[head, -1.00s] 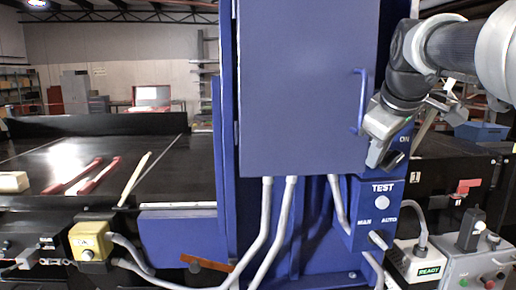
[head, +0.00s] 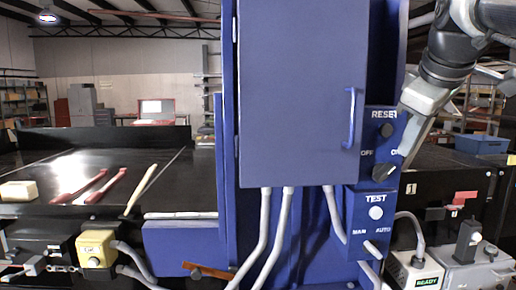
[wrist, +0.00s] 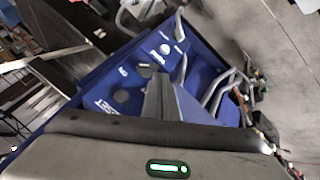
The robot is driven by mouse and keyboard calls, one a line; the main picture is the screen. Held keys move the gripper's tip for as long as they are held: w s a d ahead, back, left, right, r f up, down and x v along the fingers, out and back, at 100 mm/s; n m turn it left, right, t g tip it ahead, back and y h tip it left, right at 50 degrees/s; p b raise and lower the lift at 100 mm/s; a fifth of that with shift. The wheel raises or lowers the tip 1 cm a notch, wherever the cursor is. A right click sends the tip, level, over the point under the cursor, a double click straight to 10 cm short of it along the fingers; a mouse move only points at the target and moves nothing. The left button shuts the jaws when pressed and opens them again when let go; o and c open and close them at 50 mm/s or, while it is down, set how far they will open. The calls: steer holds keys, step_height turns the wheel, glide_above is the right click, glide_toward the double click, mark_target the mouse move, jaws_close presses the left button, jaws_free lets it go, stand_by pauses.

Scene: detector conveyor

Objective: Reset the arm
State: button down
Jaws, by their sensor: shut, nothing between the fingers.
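The blue control panel (head: 350,210) carries a dark RESET button (head: 387,130), a dark OFF/ON knob (head: 383,172), a white TEST button (head: 376,212) and a MAN/AUTO switch (head: 371,247). My gripper (head: 407,165) points down at the panel's right side, shut and empty. Its fingertips appear close to the OFF/ON knob in the picture; I cannot tell whether they touch it. In the wrist view, my shut fingers (wrist: 157,85) lie over the panel. The RESET button (wrist: 122,95) and white TEST button (wrist: 165,49) show beside and beyond them.
A blue cabinet with a handle (head: 351,118) stands left of the panel. Grey conduits (head: 264,235) run below it. A black conveyor (head: 150,190) with red and cream bars lies left. A box marked READY (head: 418,272) sits at lower right.

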steer(key=s+a+f+m, duration=0.2)
steer(key=s+a+f, duration=0.3)
steer(key=f, duration=0.3)
steer(key=s+a+f+m+g+y, duration=0.1)
steer(key=s+a+f+m, duration=0.1)
steer(key=s+a+f, duration=0.3)
steer(key=s+a+f+m+y, duration=0.1)
steer(key=s+a+f+m, duration=0.1)
steer(key=s+a+f, duration=0.3)
steer(key=a+f, duration=0.4)
steer(key=f, duration=0.4)
steer(key=shift+s+f+g, duration=0.2)
steer(key=shift+s+g, duration=0.1)
steer(key=shift+s, duration=0.05)
